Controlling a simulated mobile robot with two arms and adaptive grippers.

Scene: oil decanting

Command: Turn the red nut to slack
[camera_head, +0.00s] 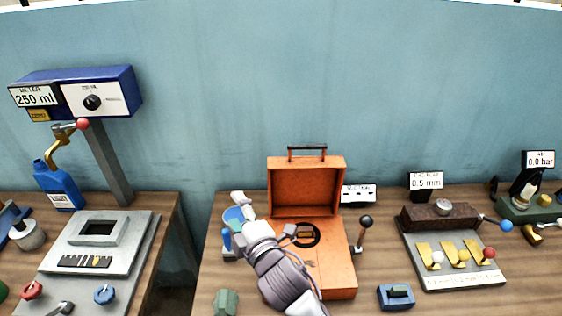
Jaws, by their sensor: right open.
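A small red knob (32,290) sits at the front left of the grey plate on the left table, beside a blue knob (104,294). A red ball (489,253) tops one of the brass levers on the right fixture. I cannot tell which red part is the nut. My right gripper (257,228) is open over the left edge of the orange case, far from both red parts. The gripper body partly hides the case and the blue object beside it. My left gripper is not in view.
The open orange case (306,187) stands mid-table with a black-knobbed lever (363,233) beside it. A blue meter (77,92) on a post carries a red-balled lever. A blue bottle (57,185) stands below it. A gap (178,265) separates the two tables.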

